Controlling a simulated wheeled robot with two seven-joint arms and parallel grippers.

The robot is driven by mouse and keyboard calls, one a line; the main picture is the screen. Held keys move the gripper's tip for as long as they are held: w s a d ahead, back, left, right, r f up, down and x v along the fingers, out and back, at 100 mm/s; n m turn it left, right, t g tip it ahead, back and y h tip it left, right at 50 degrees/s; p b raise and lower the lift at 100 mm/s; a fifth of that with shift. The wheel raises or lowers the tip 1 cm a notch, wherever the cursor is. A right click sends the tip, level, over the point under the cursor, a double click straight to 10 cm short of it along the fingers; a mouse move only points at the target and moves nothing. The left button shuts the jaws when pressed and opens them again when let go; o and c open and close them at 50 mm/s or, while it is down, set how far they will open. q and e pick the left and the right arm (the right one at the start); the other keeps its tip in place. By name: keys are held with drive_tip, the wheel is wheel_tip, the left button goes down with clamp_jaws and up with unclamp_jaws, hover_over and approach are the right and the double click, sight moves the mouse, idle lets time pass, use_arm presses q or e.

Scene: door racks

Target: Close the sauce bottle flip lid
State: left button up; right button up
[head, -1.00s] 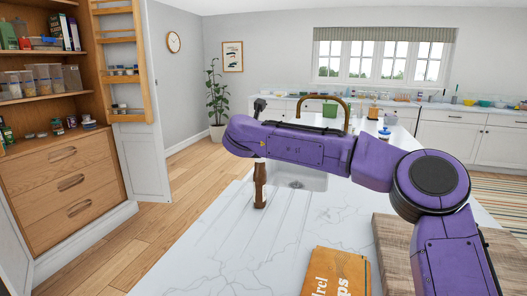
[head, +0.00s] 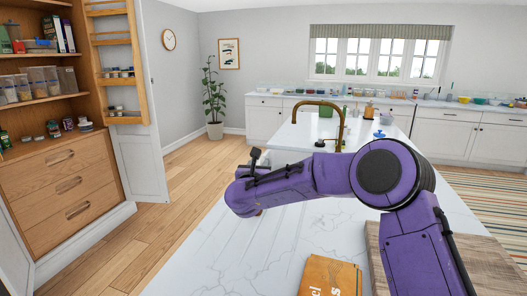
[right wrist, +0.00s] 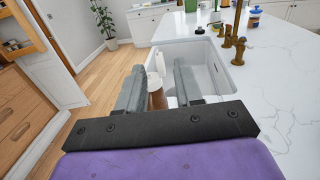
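The sauce bottle is brown with a white top and shows in the right wrist view (right wrist: 157,100), between the two fingers as seen from the wrist. A white piece (right wrist: 159,64) rises above its top and looks like the raised flip lid; its exact angle is hard to tell. In the head view my right arm hides nearly all of the bottle. My right gripper (right wrist: 160,88) is open, with a finger on each side of the bottle and gaps visible. It also shows at the arm's left end in the head view (head: 254,162). My left gripper is out of view.
The white marble counter (head: 230,245) holds a sink (right wrist: 215,75) with a brass tap (head: 340,125) beyond the bottle. A wooden board (head: 450,260) and an orange book (head: 330,276) lie near the front right. Open shelves (head: 45,95) stand at the left.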

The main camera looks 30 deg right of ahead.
drive_tip(key=p+x, duration=0.4)
drive_tip(key=x, duration=0.5)
drive_tip(key=shift+w+d, duration=0.1)
drive_tip(key=shift+w, duration=0.15)
clamp_jaws()
